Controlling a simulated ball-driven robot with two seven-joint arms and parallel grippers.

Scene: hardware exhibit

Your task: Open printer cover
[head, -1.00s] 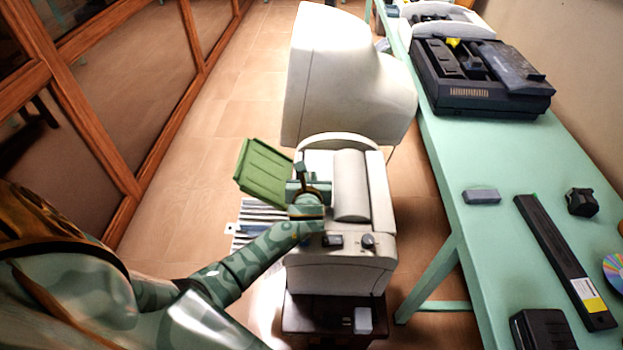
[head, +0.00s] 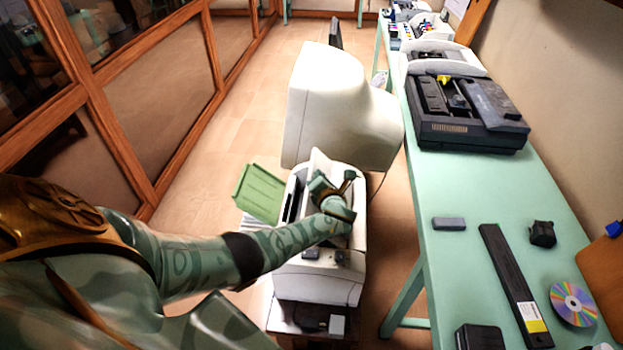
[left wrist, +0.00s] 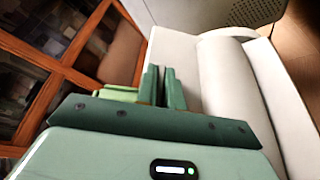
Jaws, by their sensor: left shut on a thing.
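The off-white printer (head: 320,280) stands on a low dark stand beside the table. Its pale cover (head: 318,160) shows as a raised, tilted piece at the back, and a dark gap shows along the printer's left side. My left gripper (head: 335,182) is over the top of the printer, shut on the cover; the arm hides much of the contact. In the left wrist view, the gripper's fingers (left wrist: 163,88) are close together against the white cover (left wrist: 180,50) with its rounded ridge. My right gripper is not in view.
A green ribbed tray (head: 260,193) juts from the printer's left. A large white monitor (head: 335,105) stands close behind. The green table (head: 455,270) at right holds a black printer (head: 465,120), a long black bar (head: 515,285) and a disc (head: 572,303). Floor at left is clear.

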